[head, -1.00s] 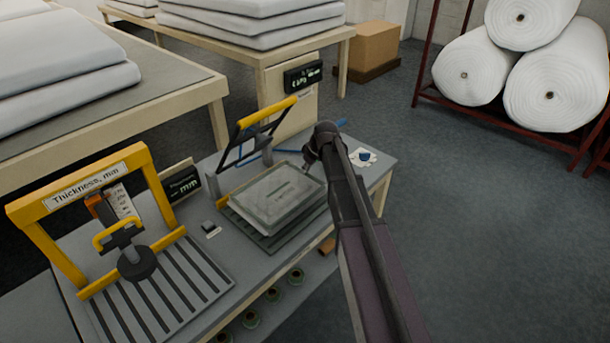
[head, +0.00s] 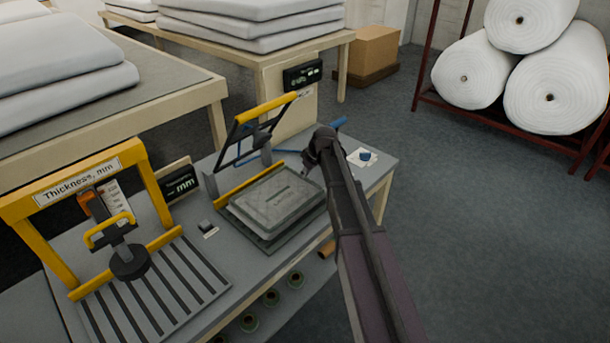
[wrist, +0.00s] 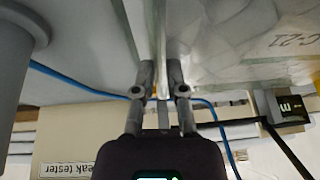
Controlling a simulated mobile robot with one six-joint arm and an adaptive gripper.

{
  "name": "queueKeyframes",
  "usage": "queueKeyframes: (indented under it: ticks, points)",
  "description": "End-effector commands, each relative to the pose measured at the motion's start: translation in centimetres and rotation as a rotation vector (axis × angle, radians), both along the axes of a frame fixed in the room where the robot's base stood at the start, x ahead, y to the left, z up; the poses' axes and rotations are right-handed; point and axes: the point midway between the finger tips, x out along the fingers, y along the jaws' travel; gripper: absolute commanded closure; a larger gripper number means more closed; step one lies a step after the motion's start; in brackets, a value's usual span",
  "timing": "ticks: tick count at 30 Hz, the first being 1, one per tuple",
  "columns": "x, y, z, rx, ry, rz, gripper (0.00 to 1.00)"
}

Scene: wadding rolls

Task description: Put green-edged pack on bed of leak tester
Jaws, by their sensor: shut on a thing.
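The clear, flat pack (head: 276,199) is over the bed (head: 262,248) of the leak tester, lying roughly level. I cannot tell whether it touches the bed. My gripper (head: 314,166) is at the pack's right corner, partly hidden by my arm. In the wrist view my gripper (wrist: 160,76) is shut on the rim of the pack (wrist: 235,40), which looks pale green there and bears printing. The leak tester's yellow-handled lid frame (head: 266,119) stands raised behind the bed.
A yellow thickness gauge (head: 75,184) with a slatted base stands at left on the same bench. A small dark block (head: 206,227) lies between the two devices. A blue-topped item on white paper (head: 361,157) lies at the bench's right end. Green-rimmed rolls (head: 270,298) are below.

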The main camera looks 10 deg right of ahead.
Motion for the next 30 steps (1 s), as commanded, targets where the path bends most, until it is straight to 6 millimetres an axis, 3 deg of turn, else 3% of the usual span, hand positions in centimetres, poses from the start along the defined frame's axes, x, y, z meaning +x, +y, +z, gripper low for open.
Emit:
queueKeyframes:
  ticks: [5,6,9,22,30]
  points:
    - [0.0,0.0,-0.4,0.000,0.000,0.000,1.00]
    - [0.0,0.0,-0.3,0.000,0.000,0.000,0.78]
    - [0.0,0.0,-0.3,0.000,0.000,0.000,0.49]
    - [0.0,0.0,-0.2,0.000,0.000,0.000,0.49]
    - [-0.2,-0.1,0.8,0.000,0.000,0.001,0.49]
